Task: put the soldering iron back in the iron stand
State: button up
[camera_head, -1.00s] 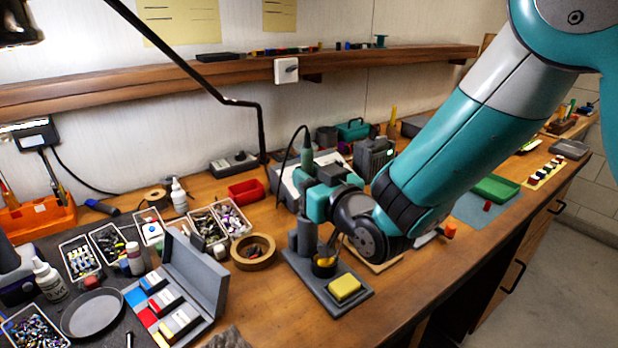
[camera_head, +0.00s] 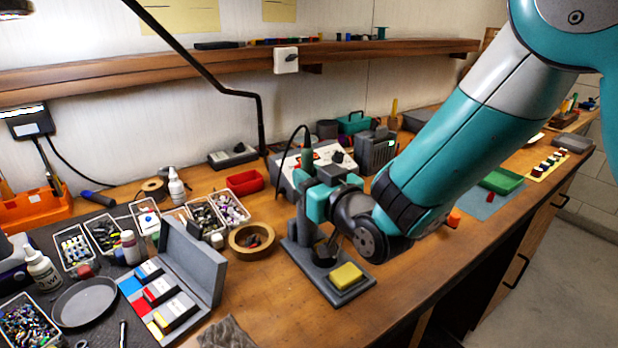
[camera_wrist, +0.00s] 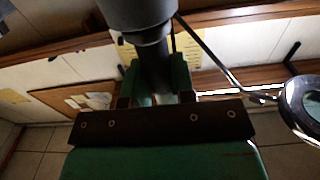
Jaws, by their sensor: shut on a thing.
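The soldering iron (camera_head: 307,157) stands roughly upright in the head view, its green handle on top and its black cord looping down to the left. My gripper (camera_head: 311,180) is shut on it, just below the visible handle. The iron stand (camera_head: 343,294) is a dark grey base with a yellow sponge, a dark cup and a grey upright holder (camera_head: 302,222). The iron is in line with this holder; my gripper and wrist hide its lower part, so I cannot tell how deep it sits. The wrist view shows my green fingers (camera_wrist: 157,85) around a dark shaft.
A tape roll (camera_head: 252,241) and an open grey case (camera_head: 195,268) stand left of the stand. A red tray (camera_head: 245,182) and a light-coloured station (camera_head: 325,155) lie behind. A magnifier lamp's dark arm (camera_head: 262,130) rises behind them. Bare bench lies front right.

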jog(key=o, duration=1.3)
jog(key=shift+o, duration=0.2)
jog(key=s+d+r+b, duration=0.2)
jog(key=s+d+b, duration=0.1)
jog(key=s+d, duration=0.1)
jog(key=shift+s, duration=0.9)
jog(key=s+d+g+h+p, duration=0.1)
jog(key=s+d+g+h, duration=0.1)
jog(key=s+g, duration=0.3)
jog(key=s+d+r+g+h+p, duration=0.1)
jog(key=s+d+g+h, duration=0.1)
jog(key=s+d+g, duration=0.3)
jog(key=s+d+g+h+p, duration=0.1)
jog(key=s+g, duration=0.4)
jog(key=s, duration=0.6)
jog(key=d+p, duration=0.1)
jog(key=d, duration=0.1)
jog(key=shift+s+d+r+h, duration=0.2)
jog(key=shift+s+d+h, duration=0.15)
jog(key=shift+s+h, duration=0.05)
